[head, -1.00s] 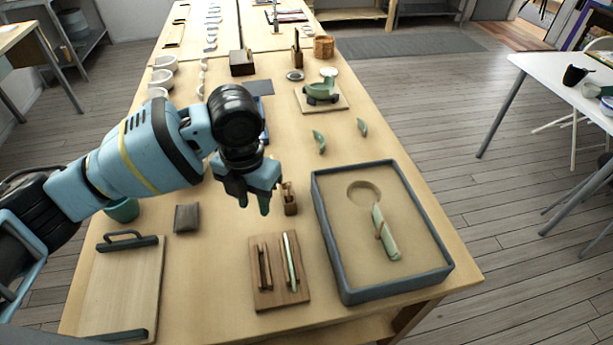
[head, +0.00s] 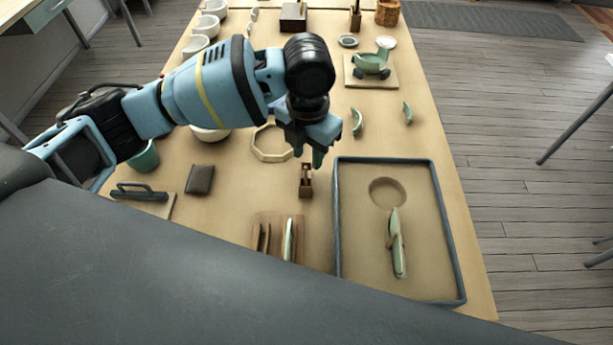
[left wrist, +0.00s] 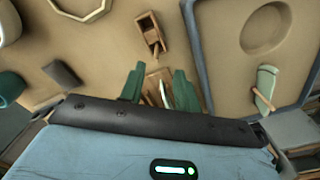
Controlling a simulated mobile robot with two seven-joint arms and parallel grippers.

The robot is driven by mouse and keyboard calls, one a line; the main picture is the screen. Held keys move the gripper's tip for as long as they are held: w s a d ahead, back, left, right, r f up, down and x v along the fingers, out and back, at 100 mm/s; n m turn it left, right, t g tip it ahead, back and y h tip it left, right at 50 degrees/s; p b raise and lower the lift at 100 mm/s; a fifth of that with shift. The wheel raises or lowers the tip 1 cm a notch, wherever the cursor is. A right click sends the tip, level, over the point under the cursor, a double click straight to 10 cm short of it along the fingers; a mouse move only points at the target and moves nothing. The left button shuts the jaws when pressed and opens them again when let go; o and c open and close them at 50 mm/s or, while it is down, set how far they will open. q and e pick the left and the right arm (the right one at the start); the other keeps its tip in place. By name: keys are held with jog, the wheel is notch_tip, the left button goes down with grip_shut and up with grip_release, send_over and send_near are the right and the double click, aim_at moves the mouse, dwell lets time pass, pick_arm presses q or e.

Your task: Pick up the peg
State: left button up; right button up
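A small brown wooden peg (head: 392,241) appears to cross a pale green piece (head: 398,262) in the sand tray (head: 337,215). The peg also shows in the left wrist view (left wrist: 263,99), right of my fingers. A small wooden holder (head: 305,188) stands left of the tray; slim wooden parts show in it, but I cannot tell whether they are pegs. It also shows in the left wrist view (left wrist: 149,30). My left gripper (head: 313,157) hangs just behind and above the holder, its fingers pointing down. Its green fingers (left wrist: 158,82) are apart with nothing held between them. My right gripper is out of view.
A wooden rack (head: 268,228) with upright pieces stands in front of the holder. Left lie a dark pad (head: 199,179) and a green cup (head: 144,156). Green shards (head: 357,121) and a mended green vessel (head: 372,65) are behind the tray. A dark grey surface hides the table's front.

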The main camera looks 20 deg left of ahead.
aim_at(306, 170)
pick_arm(q)
jog(key=shift+w+a+f, duration=0.1)
jog(key=shift+a+f, duration=0.05)
jog(key=shift+f, duration=1.45)
jog(key=shift+a+f, duration=0.1)
jog(key=shift+f, duration=1.5)
grip_shut()
